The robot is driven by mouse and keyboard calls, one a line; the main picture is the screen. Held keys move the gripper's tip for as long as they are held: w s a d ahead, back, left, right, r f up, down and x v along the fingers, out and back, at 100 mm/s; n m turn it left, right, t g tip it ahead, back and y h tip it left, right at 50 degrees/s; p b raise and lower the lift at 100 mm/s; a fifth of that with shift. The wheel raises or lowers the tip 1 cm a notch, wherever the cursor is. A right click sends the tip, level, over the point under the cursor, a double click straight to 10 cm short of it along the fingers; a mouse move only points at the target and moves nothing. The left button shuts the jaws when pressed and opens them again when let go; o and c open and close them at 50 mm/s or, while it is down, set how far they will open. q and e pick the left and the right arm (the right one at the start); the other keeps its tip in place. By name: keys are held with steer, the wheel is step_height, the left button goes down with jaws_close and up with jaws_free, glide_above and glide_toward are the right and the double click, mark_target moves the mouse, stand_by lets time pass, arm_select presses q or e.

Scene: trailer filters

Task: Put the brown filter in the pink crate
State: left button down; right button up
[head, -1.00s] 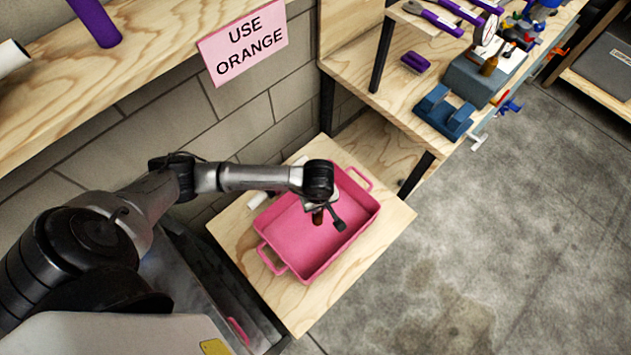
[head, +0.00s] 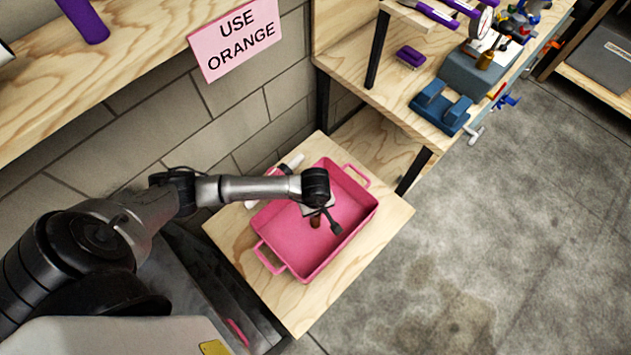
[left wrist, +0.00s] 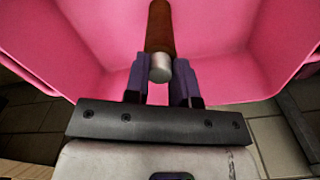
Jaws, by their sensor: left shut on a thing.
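The pink crate (head: 352,228) stands on a small wooden table, and its inside shows no other thing. My left gripper (head: 325,222) is over the crate and points down into it. It is shut on the brown filter (head: 315,220), which shows as a small brown piece below the wrist. In the left wrist view the brown filter (left wrist: 160,28) has a silver end cap and sits between the two fingers (left wrist: 162,85), with the pink crate (left wrist: 225,40) behind it. I cannot tell whether the filter touches the crate floor. My right gripper is not in view.
The wooden table (head: 310,310) has bare room in front of the crate. A white cylinder (head: 290,163) lies behind the crate. A pink "USE ORANGE" sign (head: 235,38) hangs by the upper left shelf. A workbench with tools and a blue holder (head: 440,108) stands at the right.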

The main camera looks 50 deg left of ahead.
arm_select(q)
steer(key=c, duration=1)
jaws_free()
steer(key=shift+o, duration=0.2)
